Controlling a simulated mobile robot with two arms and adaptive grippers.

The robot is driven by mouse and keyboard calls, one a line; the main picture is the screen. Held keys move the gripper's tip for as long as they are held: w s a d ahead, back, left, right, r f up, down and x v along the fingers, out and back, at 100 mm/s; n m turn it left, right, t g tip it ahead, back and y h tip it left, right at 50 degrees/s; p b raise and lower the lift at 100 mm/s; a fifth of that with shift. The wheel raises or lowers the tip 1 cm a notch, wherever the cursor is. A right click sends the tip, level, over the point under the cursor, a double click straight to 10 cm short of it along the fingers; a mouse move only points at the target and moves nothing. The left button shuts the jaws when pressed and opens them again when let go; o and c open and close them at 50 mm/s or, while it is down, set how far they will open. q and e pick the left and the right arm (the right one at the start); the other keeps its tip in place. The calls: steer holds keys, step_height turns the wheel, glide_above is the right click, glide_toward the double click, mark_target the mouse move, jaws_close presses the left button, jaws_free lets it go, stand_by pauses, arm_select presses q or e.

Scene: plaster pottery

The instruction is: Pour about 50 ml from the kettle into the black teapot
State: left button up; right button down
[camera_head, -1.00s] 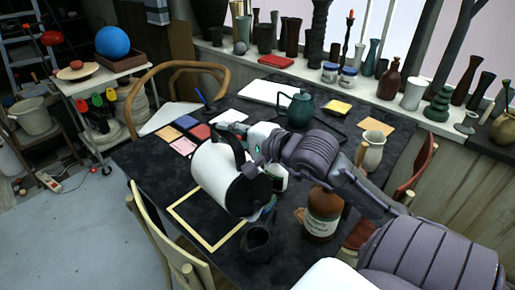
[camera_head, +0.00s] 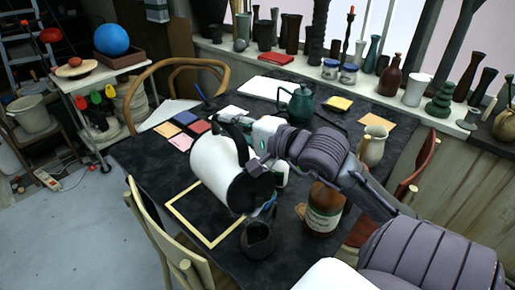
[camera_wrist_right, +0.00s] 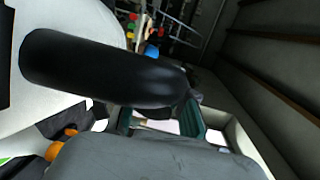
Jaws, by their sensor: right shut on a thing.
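The white kettle (camera_head: 213,165) with black parts is held tilted in the air, its black end (camera_head: 249,193) facing down to the right. My right gripper (camera_head: 249,129) is shut on its black handle, which fills the right wrist view's upper left (camera_wrist_right: 105,70). A small dark pot (camera_head: 257,240), which looks like the black teapot, stands on the table just below the kettle's black end. Its near side shows, but its top is partly crowded by the kettle. A bluish patch shows between them; I cannot tell whether it is liquid. My left gripper is not in view.
On the dark table (camera_head: 150,160) are a green teapot (camera_head: 299,104), a brown labelled bottle (camera_head: 323,210), a cream jug (camera_head: 372,146), coloured tiles (camera_head: 184,118) and a yellow frame (camera_head: 178,211). Chairs stand around it. Vases line the sill behind.

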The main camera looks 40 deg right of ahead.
steer(key=shift+r, duration=0.25)
steer(key=shift+w, duration=0.35)
stand_by(0.4)
steer(key=shift+s+r+t, duration=0.1)
steer(key=shift+s+t, duration=0.05)
steer(key=shift+t, duration=0.15)
stand_by(1.0)
